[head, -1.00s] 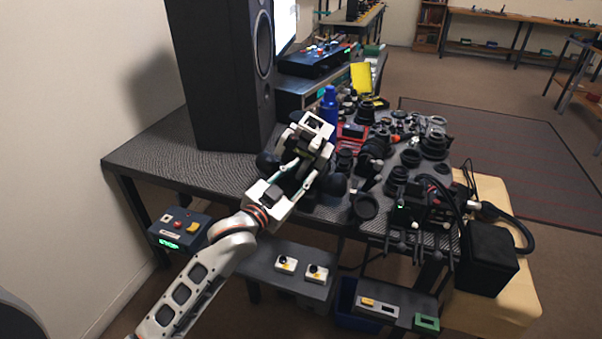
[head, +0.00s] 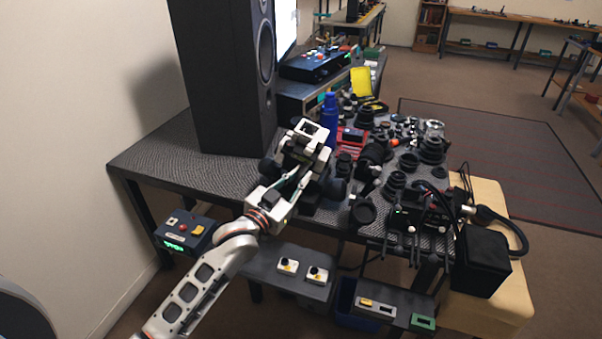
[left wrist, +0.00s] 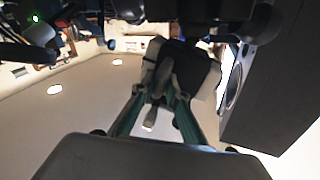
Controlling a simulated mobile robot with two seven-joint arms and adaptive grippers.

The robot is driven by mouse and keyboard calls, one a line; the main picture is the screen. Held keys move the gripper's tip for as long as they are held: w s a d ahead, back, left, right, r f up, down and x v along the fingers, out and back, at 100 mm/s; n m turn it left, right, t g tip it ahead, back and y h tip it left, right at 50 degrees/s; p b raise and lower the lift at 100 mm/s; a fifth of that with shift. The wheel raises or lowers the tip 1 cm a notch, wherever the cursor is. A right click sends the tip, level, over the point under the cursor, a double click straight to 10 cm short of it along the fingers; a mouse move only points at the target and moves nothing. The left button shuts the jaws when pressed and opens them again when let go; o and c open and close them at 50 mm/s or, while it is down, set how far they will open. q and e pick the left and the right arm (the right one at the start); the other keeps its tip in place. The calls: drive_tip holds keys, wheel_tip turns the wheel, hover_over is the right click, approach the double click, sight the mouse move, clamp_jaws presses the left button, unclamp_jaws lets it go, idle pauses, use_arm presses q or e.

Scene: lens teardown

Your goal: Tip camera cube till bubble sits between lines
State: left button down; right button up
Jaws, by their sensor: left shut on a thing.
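My left gripper (head: 303,158) is over the near left part of the textured grey table. In the left wrist view its green-sided fingers (left wrist: 160,98) close on a dark block with pale grey sides (left wrist: 203,68). This block looks like the camera cube, but I cannot be sure. In the head view the gripper and rounded black parts around it largely hide the held thing. No bubble or lines can be made out, so I cannot tell the tilt against them. My right gripper is not in view.
A tall black speaker (head: 215,80) stands behind and left of the gripper. A blue bottle (head: 329,118) and many black lens parts crowd the table to the right. The table's left end (head: 170,155) is clear. A black box (head: 482,262) with a cable sits on the yellowish bench.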

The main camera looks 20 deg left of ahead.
use_arm(q)
drive_tip(key=shift+w+a+r+n+t+p, duration=0.1)
drive_tip(key=shift+a+r+n+t+p, duration=0.2)
drive_tip(key=shift+a+r+n+p, duration=0.55)
drive_tip(key=shift+a+n, duration=0.15)
drive_tip(key=shift+n, duration=0.5)
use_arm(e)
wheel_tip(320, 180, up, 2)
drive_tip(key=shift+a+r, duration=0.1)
use_arm(q)
drive_tip(key=c, duration=2.1)
unclamp_jaws()
drive_tip(key=shift+o, duration=0.3)
drive_tip(key=shift+f, duration=0.1)
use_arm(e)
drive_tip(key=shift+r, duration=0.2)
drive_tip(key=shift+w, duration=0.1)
use_arm(q)
drive_tip(key=shift+f, duration=0.15)
